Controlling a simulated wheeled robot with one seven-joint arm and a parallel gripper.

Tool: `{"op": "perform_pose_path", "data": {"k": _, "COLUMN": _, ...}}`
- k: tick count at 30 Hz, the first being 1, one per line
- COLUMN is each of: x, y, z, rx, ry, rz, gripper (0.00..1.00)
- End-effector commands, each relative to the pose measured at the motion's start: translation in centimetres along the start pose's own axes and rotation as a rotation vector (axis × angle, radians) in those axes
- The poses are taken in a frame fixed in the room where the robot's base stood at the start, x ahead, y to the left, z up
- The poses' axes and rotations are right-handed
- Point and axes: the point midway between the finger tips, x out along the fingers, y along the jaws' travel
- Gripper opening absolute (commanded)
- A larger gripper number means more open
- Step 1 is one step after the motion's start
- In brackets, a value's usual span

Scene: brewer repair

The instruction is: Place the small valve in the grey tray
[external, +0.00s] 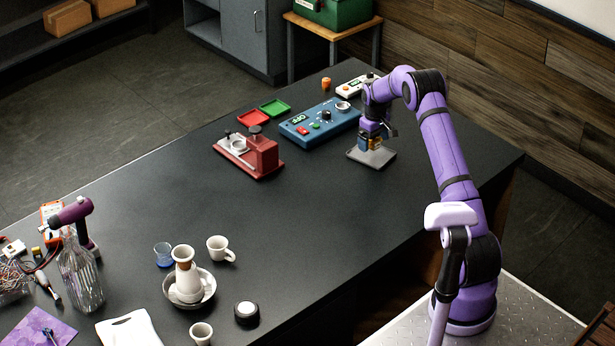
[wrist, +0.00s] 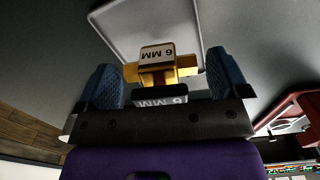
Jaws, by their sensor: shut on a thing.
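The small valve is a brass-coloured piece (wrist: 160,66) with a white "6 MM" label, seen in the wrist view between the blue finger pads. My gripper (external: 371,143) is shut on it; it also shows in the wrist view (wrist: 162,82). The grey tray (external: 382,160) lies on the dark counter directly below my gripper in the external view. In the wrist view, the tray (wrist: 125,22) shows beyond the valve. In the external view the valve is small and partly hidden by the fingers. I cannot tell whether it touches the tray.
A blue control panel (external: 305,126) stands left of the tray, with a red device (external: 262,158) farther left. Red (external: 254,118) and green (external: 275,107) trays lie behind. Cups and a glass bottle (external: 82,275) stand at the front left. The counter's middle is clear.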

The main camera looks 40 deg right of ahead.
Motion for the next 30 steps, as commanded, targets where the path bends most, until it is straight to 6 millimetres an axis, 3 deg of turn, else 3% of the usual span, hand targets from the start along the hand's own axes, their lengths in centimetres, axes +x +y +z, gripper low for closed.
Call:
{"op": "perform_pose_path", "data": {"k": 8, "x": 0.1, "y": 0.6, "z": -1.3, "rx": 0.000, "ry": 0.001, "rz": 0.000, "gripper": 0.66}}
{"op": "perform_pose_path", "data": {"k": 16, "x": 3.5, "y": 0.6, "z": -1.3, "rx": 0.000, "ry": 0.000, "rz": 0.000, "gripper": 0.66}}
{"op": "perform_pose_path", "data": {"k": 27, "x": 3.9, "y": 0.6, "z": -1.3, "rx": 0.000, "ry": 0.001, "rz": 0.000, "gripper": 0.66}}
{"op": "perform_pose_path", "data": {"k": 28, "x": 3.9, "y": 0.6, "z": -1.3, "rx": 0.000, "ry": 0.001, "rz": 0.000, "gripper": 0.98}}
{"op": "perform_pose_path", "data": {"k": 30, "x": 3.9, "y": 0.6, "z": -1.3, "rx": 0.000, "ry": 0.001, "rz": 0.000, "gripper": 1.00}}
